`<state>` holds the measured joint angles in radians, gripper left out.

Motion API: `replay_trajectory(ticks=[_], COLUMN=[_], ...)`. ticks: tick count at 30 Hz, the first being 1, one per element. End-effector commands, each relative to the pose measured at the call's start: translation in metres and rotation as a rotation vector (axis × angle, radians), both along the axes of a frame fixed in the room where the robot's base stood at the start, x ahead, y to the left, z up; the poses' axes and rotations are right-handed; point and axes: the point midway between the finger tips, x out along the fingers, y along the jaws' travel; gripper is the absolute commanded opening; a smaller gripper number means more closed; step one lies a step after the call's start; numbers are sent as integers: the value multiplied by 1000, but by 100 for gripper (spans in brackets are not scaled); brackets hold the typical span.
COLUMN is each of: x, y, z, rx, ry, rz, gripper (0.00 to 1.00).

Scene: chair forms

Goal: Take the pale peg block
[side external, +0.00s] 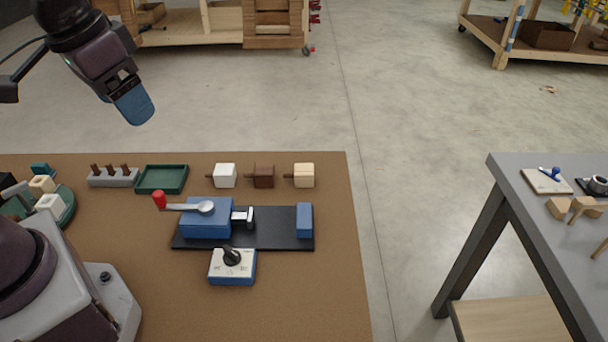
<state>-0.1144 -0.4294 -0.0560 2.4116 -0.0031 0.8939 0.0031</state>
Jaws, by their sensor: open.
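Three peg blocks lie in a row near the back edge of the brown table, each with a dark peg pointing left. The pale peg block (304,175), a light wood cube, is at the right end. The dark brown peg block (264,176) is in the middle and the white peg block (225,175) is at the left. My gripper (137,108) is high at the upper left, with blue fingers. It is open, though the gap between the fingers hardly shows from here. It is far from the blocks and touches nothing.
A blue vise with a red-knobbed lever (208,216) stands on a black base in front of the blocks. A dial box (232,267) is before it. A green tray (162,179) and a grey rack with pegs (114,178) are left. The table's right front is clear.

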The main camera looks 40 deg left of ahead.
Motion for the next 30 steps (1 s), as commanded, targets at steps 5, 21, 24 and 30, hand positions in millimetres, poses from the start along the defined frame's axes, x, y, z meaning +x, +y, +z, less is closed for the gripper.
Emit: replay_trajectory(ticks=[5,21,24,30], x=[52,212,239,279], y=[7,13,12,14], z=[-31,-178,-196,-182], rx=[-9,-183,-189,-89], ry=[122,118,46,-107], rz=[-53,-501,-598,-792], gripper=[78,78,78,78])
